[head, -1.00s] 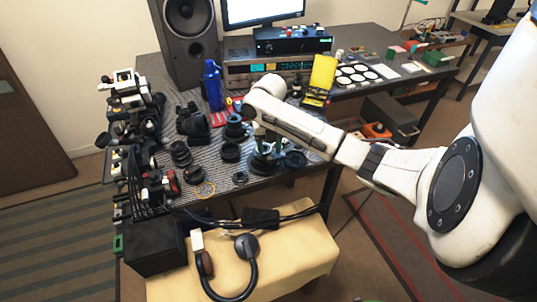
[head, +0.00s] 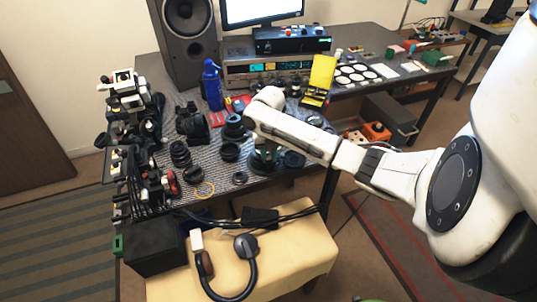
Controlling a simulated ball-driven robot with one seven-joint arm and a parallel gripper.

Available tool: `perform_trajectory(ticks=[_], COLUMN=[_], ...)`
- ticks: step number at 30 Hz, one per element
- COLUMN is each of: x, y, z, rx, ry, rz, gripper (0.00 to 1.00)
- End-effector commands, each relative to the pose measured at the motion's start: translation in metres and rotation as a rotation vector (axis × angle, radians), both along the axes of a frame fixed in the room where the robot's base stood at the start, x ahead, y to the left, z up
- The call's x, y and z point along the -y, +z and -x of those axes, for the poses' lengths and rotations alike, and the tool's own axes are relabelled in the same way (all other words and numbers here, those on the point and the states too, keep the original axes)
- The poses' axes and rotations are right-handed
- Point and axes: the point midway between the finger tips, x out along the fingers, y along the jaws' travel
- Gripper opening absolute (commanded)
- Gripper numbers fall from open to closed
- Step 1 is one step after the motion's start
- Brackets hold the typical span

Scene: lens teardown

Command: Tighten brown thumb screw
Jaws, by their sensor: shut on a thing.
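My gripper (head: 263,146) points down at the front right of the mat-covered part of the workbench, below my white wrist. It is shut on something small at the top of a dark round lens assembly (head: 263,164). The held thing is hidden between the fingers and too small to make out. I cannot pick out the brown thumb screw by its color. The lens assembly stands upright on the mat, close to another dark ring (head: 293,159) on its right.
Dark lens rings (head: 229,152) and a camera body (head: 192,123) crowd the mat to the left. A blue bottle (head: 211,85) stands behind, near a speaker (head: 184,40). A yellow case (head: 319,80) stands open at the back right. A padded bench (head: 290,262) is in front.

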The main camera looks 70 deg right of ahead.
Motion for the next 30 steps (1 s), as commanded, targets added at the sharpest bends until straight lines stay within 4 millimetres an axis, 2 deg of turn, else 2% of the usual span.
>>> perform_trajectory(ticks=[1,5,11,21,30], x=[0.0001,0.0001,-0.0004,-0.0006,0.0010], y=[0.0002,0.0003,0.0019,0.0027,0.0008], z=[0.0000,0.0000,-0.0005,-0.0010,-0.0002], rx=[0.000,0.000,0.001,0.001,0.002], ry=[0.000,0.000,-0.032,-0.371,-0.407], rz=[0.000,0.000,0.000,-0.001,0.002], gripper=[0.12,0.00,0.00,0.00,0.00])
